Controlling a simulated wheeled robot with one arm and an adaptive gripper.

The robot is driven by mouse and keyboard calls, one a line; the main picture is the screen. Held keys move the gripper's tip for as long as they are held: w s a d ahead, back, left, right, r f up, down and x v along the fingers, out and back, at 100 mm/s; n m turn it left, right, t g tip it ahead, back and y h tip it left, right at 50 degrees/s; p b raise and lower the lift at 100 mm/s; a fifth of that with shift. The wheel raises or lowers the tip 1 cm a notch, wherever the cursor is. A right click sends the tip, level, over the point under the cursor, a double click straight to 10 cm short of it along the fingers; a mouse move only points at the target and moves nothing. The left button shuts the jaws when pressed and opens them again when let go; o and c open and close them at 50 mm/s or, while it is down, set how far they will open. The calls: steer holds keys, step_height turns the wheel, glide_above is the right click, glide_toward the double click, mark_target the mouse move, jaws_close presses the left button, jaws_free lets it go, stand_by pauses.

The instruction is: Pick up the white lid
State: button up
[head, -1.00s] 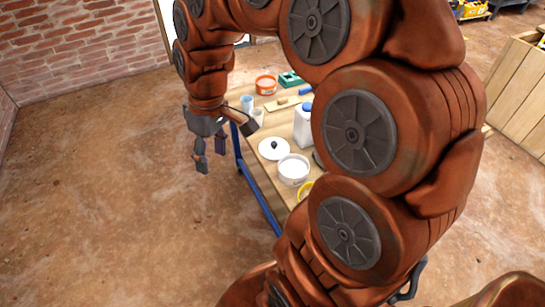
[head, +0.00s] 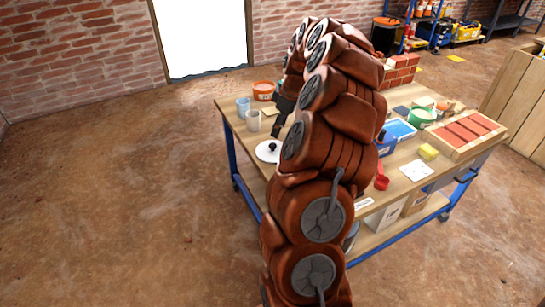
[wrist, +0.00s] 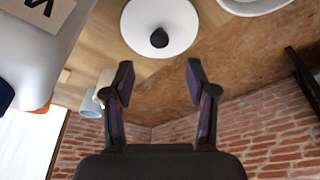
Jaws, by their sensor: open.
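The white lid (head: 265,152), a round disc with a dark knob, lies on the wooden table near its left edge; my arm covers its right part. The whole knob and most of the disc show at the top of the wrist view (wrist: 135,27). My gripper (wrist: 160,76) is open, with nothing between its fingers. In the wrist view the lid appears just beyond the fingertips, apart from them. In the head view my gripper (head: 278,130) is partly hidden by my arm and hangs just behind the lid.
A pale labelled container (wrist: 40,50) stands close on the left in the wrist view, and a white tub (wrist: 255,6) is at top right. Two cups (head: 243,106) (head: 253,122) and an orange tub (head: 263,91) stand behind the lid.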

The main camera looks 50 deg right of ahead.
mark_target(273, 144)
steer(key=shift+b+x, duration=0.65)
steer(key=shift+x, duration=3.25)
steer(key=shift+s, duration=0.1)
jaws_close()
